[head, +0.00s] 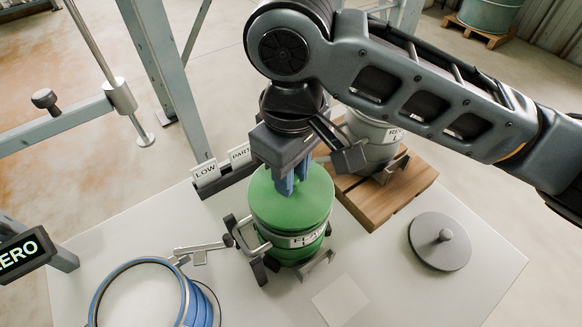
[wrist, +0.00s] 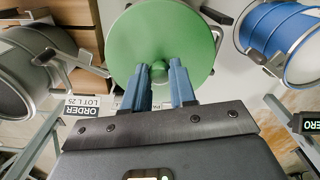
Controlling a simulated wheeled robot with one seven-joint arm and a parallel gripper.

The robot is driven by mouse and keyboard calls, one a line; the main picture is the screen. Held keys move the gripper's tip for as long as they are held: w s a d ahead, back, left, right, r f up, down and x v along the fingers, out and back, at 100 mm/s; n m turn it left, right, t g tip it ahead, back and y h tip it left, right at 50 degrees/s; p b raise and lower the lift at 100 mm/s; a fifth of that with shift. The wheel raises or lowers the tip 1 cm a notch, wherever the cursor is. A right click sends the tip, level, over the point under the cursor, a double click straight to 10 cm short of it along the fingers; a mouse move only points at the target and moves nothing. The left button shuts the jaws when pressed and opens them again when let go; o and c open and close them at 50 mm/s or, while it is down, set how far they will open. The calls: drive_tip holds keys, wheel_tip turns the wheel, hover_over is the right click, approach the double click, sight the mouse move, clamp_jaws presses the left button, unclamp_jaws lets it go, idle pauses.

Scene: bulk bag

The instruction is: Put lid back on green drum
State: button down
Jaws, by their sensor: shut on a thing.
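The green drum (head: 287,247) stands upright on the white table, with a label on its front and clamps around it. The round green lid (head: 300,207) lies over the drum's top, and the drum's rim is hidden beneath it. In the wrist view the lid (wrist: 163,46) fills the upper middle, with a small green knob at its centre. My gripper (head: 289,184) is above the lid, pointing down. Its blue fingers (wrist: 160,75) are closed around the knob. I cannot tell whether the lid is fully seated.
A blue drum (head: 203,300) with an open top stands at the front left. A grey lid (head: 440,241) lies on the table at right. A grey drum (head: 372,140) stands on a wooden pallet (head: 385,195) behind. LOW and PART signs (head: 206,173) stand at the back edge. A paper sheet (head: 340,300) lies in front.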

drive_tip(key=shift+f, duration=0.85)
idle(1.8)
drive_tip(key=c, duration=0.8)
unclamp_jaws()
drive_tip(key=shift+o, duration=0.2)
drive_tip(key=o, duration=0.4)
drive_tip(key=shift+p, duration=0.3)
drive_tip(key=shift+r+p, duration=1.3)
drive_tip(key=shift+r, duration=0.05)
drive_tip(key=shift+r+p, duration=0.45)
drive_tip(key=shift+r, duration=1.7)
